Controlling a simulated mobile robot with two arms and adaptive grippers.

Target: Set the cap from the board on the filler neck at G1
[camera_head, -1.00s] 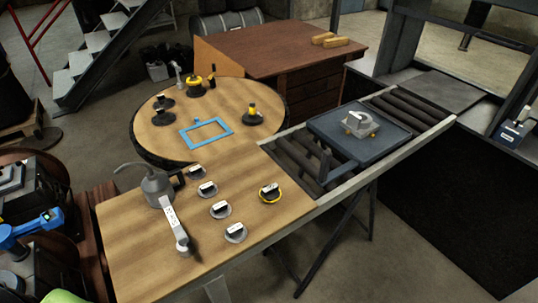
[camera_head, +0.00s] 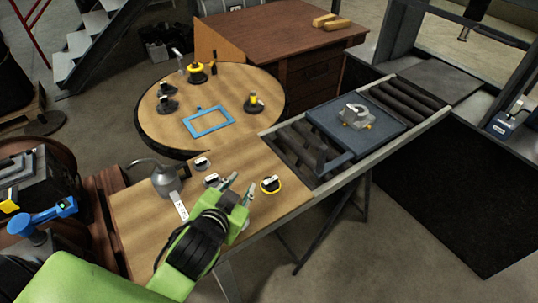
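Several round grey caps with dark and white tops lie on the light wood board (camera_head: 140,225). One cap (camera_head: 203,163) lies at the back, another cap (camera_head: 211,180) nearer, and a yellow-rimmed cap (camera_head: 271,185) at the right. My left gripper (camera_head: 241,184) is open above the board, left of the yellow-rimmed cap, with nothing seen between its fingers. It and the green arm hide the front caps in part or whole. A grey metal housing (camera_head: 356,116) sits on a dark blue tray (camera_head: 385,137). I cannot read a G1 mark or tell which part is the filler neck. My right gripper is not in view.
A grey oil can (camera_head: 166,180) and a white-labelled tool (camera_head: 180,206) are beside my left arm. A round table (camera_head: 225,80) behind carries a blue frame (camera_head: 208,121) and black parts with yellow tops (camera_head: 253,104). A roller conveyor (camera_head: 408,97) runs to the right.

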